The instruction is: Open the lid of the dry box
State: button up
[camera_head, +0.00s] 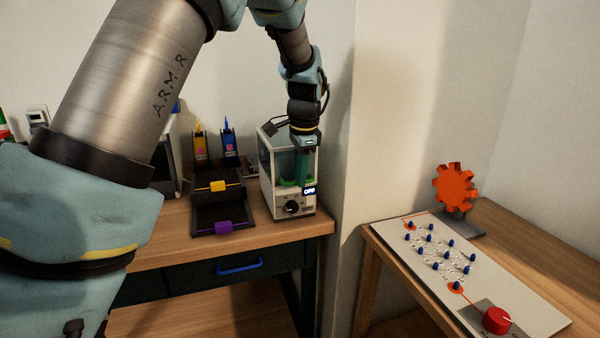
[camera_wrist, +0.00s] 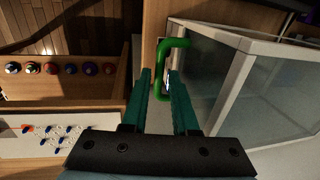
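The dry box (camera_head: 268,170) is a white-framed box with clear panels, standing on the wooden bench near its right end. Its lid looks closed. The box fills the right of the wrist view (camera_wrist: 216,62). A bright green U-shaped handle (camera_wrist: 178,43) sticks out from it; part of it shows beside my fingers in the head view (camera_head: 288,183). My gripper (camera_wrist: 159,76) has two teal fingers, open, one on either side of the handle's bar, with visible gaps. In the head view my gripper (camera_head: 304,186) points down at the box front, hiding part of it.
A black dial (camera_head: 291,207) and an "OFF" display (camera_head: 309,191) are on the box front. Black holders with a yellow clip (camera_head: 218,186) stand left of it. A wall corner is close on the right. A lower table holds a pegged white board (camera_head: 480,285) and an orange gear (camera_head: 455,187).

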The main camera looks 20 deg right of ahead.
grip_shut()
dwell(1.4)
